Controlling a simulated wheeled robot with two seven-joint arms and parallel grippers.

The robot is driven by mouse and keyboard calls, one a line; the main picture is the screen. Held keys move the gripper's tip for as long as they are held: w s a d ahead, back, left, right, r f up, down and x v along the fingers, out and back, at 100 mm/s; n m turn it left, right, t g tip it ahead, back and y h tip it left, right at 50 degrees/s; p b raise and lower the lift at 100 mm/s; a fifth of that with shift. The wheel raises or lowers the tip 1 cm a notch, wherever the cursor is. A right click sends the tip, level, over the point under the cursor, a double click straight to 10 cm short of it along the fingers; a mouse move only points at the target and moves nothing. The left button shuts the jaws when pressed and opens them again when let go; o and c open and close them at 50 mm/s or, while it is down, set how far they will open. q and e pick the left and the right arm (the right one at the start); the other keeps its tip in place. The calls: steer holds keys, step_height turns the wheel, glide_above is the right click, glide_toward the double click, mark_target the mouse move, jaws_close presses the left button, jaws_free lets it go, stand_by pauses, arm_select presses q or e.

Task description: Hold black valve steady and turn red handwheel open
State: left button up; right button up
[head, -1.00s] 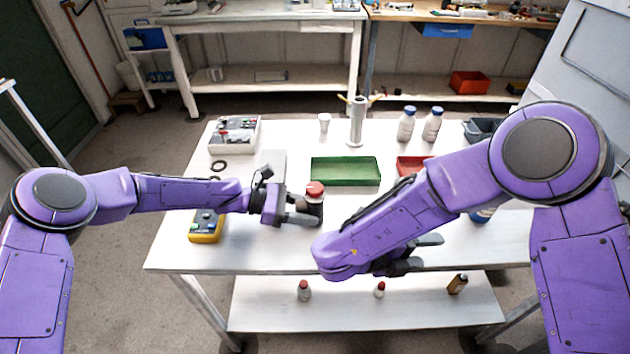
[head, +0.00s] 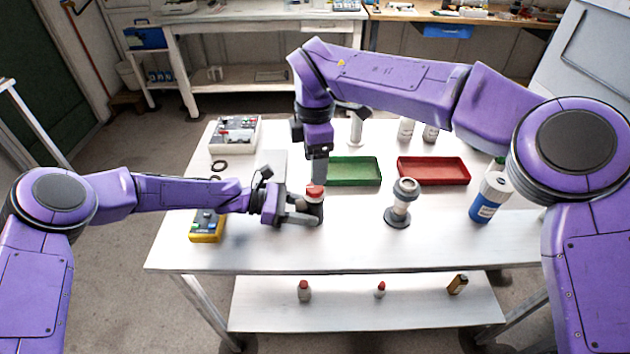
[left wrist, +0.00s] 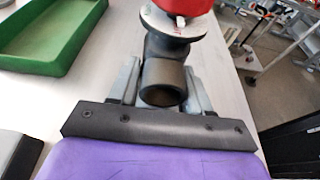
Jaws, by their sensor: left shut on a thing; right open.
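The black valve (head: 313,208) stands upright on the white table, with the red handwheel (head: 315,192) on its top. In the left wrist view the valve's black body (left wrist: 165,75) sits between my left fingers, and the red handwheel (left wrist: 178,5) shows above a pale round disc. My left gripper (head: 303,211) is shut on the valve body from the left side. My right gripper (head: 318,170) points down from above, just over the handwheel. It is open; whether its fingers touch the handwheel, I cannot tell.
A green tray (head: 352,184) and a red tray (head: 433,182) lie behind the valve. A grey flanged fitting (head: 401,203) and a blue-labelled bottle (head: 490,198) stand to the right. A yellow meter (head: 206,227) lies left. The table's front strip is clear.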

mark_target(315, 190)
step_height(315, 190, down, 6)
steer(key=shift+f, duration=0.1)
steer(key=c, duration=1.1)
steer(key=shift+o, duration=0.2)
